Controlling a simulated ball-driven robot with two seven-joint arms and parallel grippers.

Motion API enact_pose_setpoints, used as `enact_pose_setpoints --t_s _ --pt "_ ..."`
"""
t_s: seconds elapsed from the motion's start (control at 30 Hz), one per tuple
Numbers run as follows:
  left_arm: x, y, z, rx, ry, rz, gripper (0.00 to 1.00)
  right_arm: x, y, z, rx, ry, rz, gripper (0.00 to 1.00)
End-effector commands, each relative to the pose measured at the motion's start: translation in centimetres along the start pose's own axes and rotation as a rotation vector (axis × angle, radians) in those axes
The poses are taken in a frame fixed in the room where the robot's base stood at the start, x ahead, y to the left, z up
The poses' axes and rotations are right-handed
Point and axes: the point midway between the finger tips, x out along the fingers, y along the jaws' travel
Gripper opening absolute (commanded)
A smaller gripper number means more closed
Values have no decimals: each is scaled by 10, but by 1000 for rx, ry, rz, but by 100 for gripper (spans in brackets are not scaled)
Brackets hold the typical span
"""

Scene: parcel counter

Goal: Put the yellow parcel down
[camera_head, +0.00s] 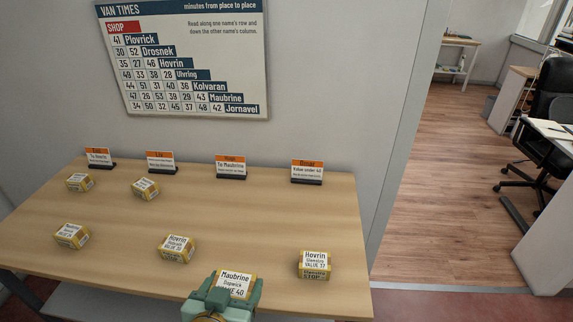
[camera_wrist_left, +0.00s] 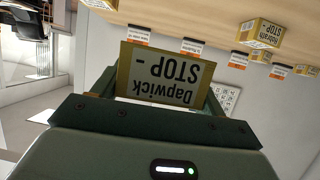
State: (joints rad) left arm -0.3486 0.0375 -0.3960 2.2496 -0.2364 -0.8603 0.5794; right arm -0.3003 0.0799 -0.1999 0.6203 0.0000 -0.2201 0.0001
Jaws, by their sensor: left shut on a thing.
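My left gripper (camera_head: 222,300) is shut on a yellow parcel (camera_head: 237,284) at the front edge of the counter. The parcel's white label reads Maubrine, Dapwick, and a value ending in 40. In the left wrist view the held parcel (camera_wrist_left: 165,76) sits between the fingers, its side reading Dapwick STOP. I cannot tell whether it touches the counter. The wooden counter (camera_head: 120,215) carries several other yellow parcels: one at right labelled Hovrin (camera_head: 315,265), another Hovrin parcel (camera_head: 177,248) at middle front, and one at left front (camera_head: 71,236). My right gripper is not in view.
Two more yellow parcels, at back left (camera_head: 80,182) and back middle (camera_head: 145,188), stand before several orange-topped name cards, the rightmost (camera_head: 307,171) near the wall. A Van Times board (camera_head: 190,55) hangs above. The counter's right middle (camera_head: 285,215) is clear.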

Motion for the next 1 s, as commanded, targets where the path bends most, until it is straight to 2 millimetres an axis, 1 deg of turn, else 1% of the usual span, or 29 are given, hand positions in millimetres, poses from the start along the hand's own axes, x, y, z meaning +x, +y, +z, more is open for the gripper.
enact_pose_setpoints --t_s 0.03,0.17,0.2,0.3,0.4,0.53,0.67,0.77,0.87,0.9,1.0 --pt "-1 -12 -5 -4 7 -16 42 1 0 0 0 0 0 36" --pt "0 -43 -33 -17 14 -47 42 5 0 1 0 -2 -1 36" --pt "0 -52 -46 -22 16 -55 42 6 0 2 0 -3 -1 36" --pt "-1 -70 -75 -31 16 -70 42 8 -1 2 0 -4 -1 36" --pt "-2 -81 -97 -37 14 -83 42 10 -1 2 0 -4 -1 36" --pt "0 -85 -108 -39 7 -91 42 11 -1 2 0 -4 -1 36" --pt "0 -85 -108 -39 5 -90 42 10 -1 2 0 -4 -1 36" --pt "-1 -84 -100 -37 0 -90 42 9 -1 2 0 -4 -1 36" --pt "-2 -72 -74 -29 -7 -72 42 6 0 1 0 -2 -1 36" --pt "-2 -64 -60 -25 -8 -63 42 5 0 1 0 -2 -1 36" --pt "-2 -39 -27 -19 -6 -41 42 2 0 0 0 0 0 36"
